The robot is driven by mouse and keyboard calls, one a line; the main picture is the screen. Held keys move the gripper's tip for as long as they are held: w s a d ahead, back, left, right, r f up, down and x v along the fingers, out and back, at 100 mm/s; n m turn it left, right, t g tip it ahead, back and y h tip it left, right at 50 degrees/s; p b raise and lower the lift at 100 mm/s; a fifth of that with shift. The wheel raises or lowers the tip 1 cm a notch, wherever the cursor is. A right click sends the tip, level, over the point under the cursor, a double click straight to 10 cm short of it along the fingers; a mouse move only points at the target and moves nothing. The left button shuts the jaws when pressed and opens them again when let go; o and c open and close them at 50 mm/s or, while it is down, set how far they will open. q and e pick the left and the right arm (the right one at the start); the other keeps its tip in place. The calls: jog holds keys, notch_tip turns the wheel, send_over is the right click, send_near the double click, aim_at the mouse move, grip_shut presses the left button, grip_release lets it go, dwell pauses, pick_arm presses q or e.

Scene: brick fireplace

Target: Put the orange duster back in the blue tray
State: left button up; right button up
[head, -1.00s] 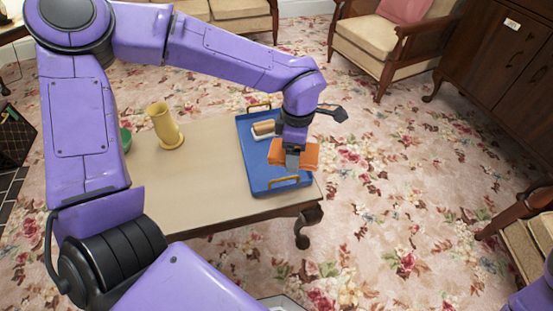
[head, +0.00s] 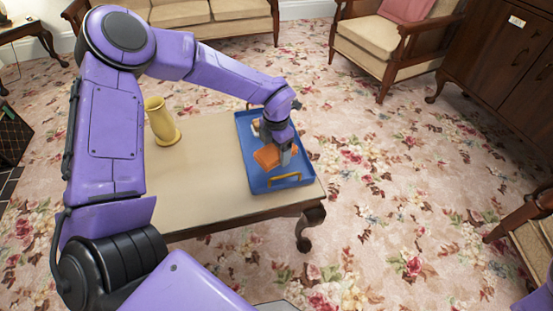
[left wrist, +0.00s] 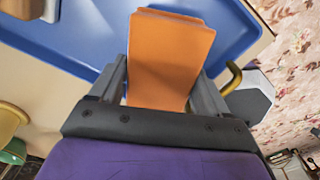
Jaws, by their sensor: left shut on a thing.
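The orange duster (head: 267,157) is a folded cloth-like block, held by my left gripper (head: 283,156) over the blue tray (head: 258,186). In the left wrist view the duster (left wrist: 170,50) is between the two grey fingers of the left gripper (left wrist: 165,78), with the tray (left wrist: 75,38) behind it. The tray has raised walls and brass handles and lies at the right end of the low table. I cannot tell whether the duster touches the tray floor. My right gripper is not in view.
A yellow vase-like jug (head: 160,122) stands on the table (head: 205,185), left of the tray. A light item with a brown top in the tray is mostly hidden by my gripper. Armchairs and a dark cabinet (head: 500,65) stand beyond the flowered carpet.

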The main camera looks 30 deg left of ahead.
aim_at(277, 157)
pick_arm(q)
jog(key=shift+w+a+f, duration=0.3)
jog(key=shift+w+f, duration=0.15)
jog(key=shift+f, duration=0.25)
jog(key=f, duration=0.1)
jog(key=f+b, duration=0.1)
jog(key=f, duration=0.1)
jog(key=shift+w+f, duration=0.2)
jog(key=shift+f, duration=0.05)
jog(key=shift+r, duration=0.15)
jog(key=shift+s, duration=0.1)
jog(key=o, duration=0.9)
jog(key=shift+f, duration=0.2)
notch_tip(277, 157, up, 12)
jog(key=p, duration=0.3)
jog(key=shift+r, duration=0.2)
